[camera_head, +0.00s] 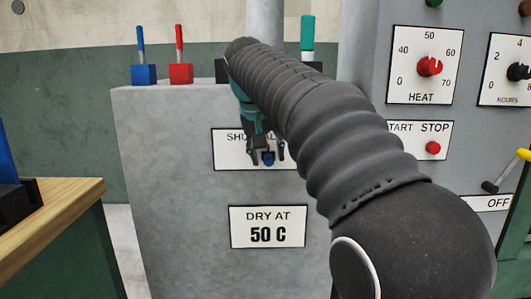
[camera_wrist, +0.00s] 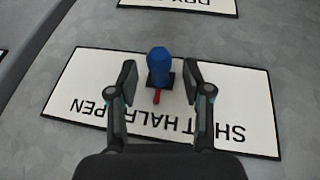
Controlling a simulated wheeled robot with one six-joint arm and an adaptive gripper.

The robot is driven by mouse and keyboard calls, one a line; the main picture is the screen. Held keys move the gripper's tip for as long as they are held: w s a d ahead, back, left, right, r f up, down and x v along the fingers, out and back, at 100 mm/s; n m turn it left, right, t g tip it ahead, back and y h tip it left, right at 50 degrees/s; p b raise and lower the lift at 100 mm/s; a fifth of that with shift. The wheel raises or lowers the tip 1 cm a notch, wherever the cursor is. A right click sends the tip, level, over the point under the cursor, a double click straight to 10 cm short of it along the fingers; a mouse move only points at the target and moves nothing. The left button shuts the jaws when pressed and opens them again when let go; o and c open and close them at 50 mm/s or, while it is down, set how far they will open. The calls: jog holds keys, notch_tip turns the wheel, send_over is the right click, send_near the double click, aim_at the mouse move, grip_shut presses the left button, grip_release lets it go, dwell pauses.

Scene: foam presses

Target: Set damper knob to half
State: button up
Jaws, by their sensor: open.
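The damper knob is blue and stands out from a white label plate (camera_wrist: 88,80) lettered SHUT, HALF and OPEN, upside down in the wrist view. The knob (camera_wrist: 159,65) is between the two fingers of my gripper (camera_wrist: 160,82), with a gap on each side. My gripper is open. A red pointer (camera_wrist: 156,97) at the knob's base points down in the wrist view, towards the middle HALF lettering, which a finger may partly cover. In the head view the knob (camera_head: 268,159) shows below my gripper (camera_head: 266,150), and my arm hides the plate's right part.
A DRY AT 50 C sign (camera_head: 268,227) is below the plate on the grey cabinet. Blue (camera_head: 144,74) and red (camera_head: 181,73) levers stand on the cabinet's top. A panel at right carries a HEAT dial (camera_head: 429,67) and a red STOP button (camera_head: 433,148). A wooden bench (camera_head: 55,205) is at left.

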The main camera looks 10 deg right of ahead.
jog(key=shift+r, duration=0.1)
jog(key=v, duration=1.1)
jog(key=shift+r, duration=0.4)
jog(key=shift+s+a, duration=0.1)
jog(key=shift+s, duration=0.05)
jog(key=s+d+f+y, duration=0.1)
jog(key=s+d+f, duration=0.2)
jog(key=s+f, duration=0.9)
jog(key=s+d+f+n+t+y, duration=0.1)
jog(key=s+d+f, duration=0.2)
jog(key=s+f, duration=1)
notch_tip(320, 180, down, 8)
jog(key=shift+d+f+y+p, duration=0.15)
jog(key=shift+d+y+p, duration=0.15)
jog(key=shift+y, duration=0.1)
